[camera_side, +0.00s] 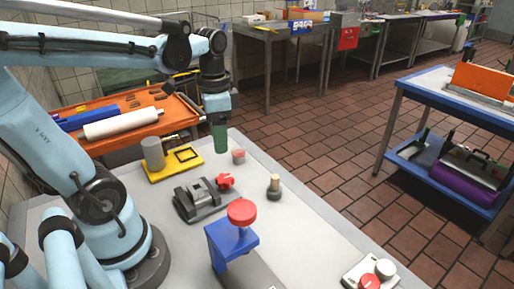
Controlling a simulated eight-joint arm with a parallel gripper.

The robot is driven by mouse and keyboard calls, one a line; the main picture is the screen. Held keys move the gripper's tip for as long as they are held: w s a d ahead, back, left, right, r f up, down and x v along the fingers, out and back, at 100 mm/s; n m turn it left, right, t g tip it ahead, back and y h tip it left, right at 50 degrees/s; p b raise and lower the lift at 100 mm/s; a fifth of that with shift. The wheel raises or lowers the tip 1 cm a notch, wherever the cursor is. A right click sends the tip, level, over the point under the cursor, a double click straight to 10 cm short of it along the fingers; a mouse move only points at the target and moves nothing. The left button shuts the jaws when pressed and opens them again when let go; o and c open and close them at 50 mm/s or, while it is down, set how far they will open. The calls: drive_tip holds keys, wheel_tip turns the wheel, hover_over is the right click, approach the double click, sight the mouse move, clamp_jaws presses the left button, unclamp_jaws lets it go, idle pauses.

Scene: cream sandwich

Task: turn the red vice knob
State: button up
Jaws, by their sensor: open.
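The red vice knob (225,182) is at the right end of a dark grey vice (203,201) on the light grey worktable. My gripper (220,146) points down above the far part of the table, above and slightly left of the knob in the picture and apart from it. A dark green part shows at its lower end. The separate fingers cannot be made out at this size. The gripper is open, and nothing is clearly seen between its jaws.
A blue stand (231,250) with a round red top is in front of the vice. A yellow tray (174,168) with a grey cylinder (153,154), a small pinkish block (238,157) and a knobbed peg (274,187) stand nearby. A white box with knobs (355,275) is front right.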

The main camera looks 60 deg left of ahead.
sight(225, 176)
drive_tip(key=shift+r, duration=0.25)
drive_tip(key=shift+w+a+f+n, duration=0.1)
drive_tip(key=shift+w+f+n, duration=0.1)
drive_tip(key=shift+f+n, duration=2.85)
drive_tip(key=shift+w+f+n, duration=0.2)
drive_tip(key=shift+f+n, duration=2.75)
drive_tip(key=shift+f, duration=0.1)
drive_tip(key=c, duration=0.8)
